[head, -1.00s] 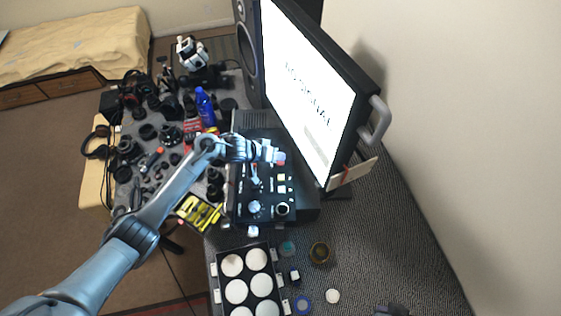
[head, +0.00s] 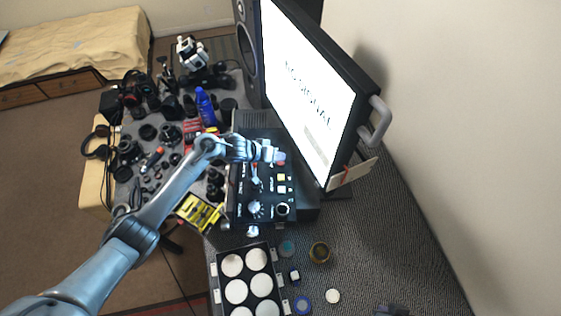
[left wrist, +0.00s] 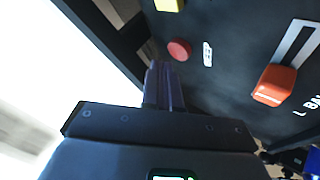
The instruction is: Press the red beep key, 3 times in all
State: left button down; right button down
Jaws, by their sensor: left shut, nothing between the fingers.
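The red beep key (left wrist: 179,50) is a small round button on the dark control panel, in the left wrist view, beside a small white label. In the head view, it is a small red spot (head: 281,158) at the panel's far end, partly hidden by my gripper. My left gripper (left wrist: 161,68) is shut and empty, its fingertips just beside the key in the picture. I cannot tell whether they touch it. In the head view, my left gripper (head: 270,152) reaches over the far end of the panel (head: 268,196). My right gripper is not in view.
A yellow key (left wrist: 169,5) and an orange-red slider knob (left wrist: 275,85) are near the red key. The monitor (head: 310,90) reading NO SIGNAL stands right of the panel. A tray of white discs (head: 215,283) lies at the near side; camera parts crowd the table's left.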

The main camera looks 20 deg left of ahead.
pick_arm(q)
jog(key=shift+f, duration=0.15)
jog(key=shift+f, duration=0.3)
jog(key=shift+f, duration=0.15)
dwell(0.7)
jog(key=shift+f, duration=0.3)
dwell(0.6)
jog(key=shift+r+p, duration=0.7)
jog(key=shift+p, duration=0.1)
jog(key=shift+r+p, duration=0.2)
jog(key=shift+p, duration=0.1)
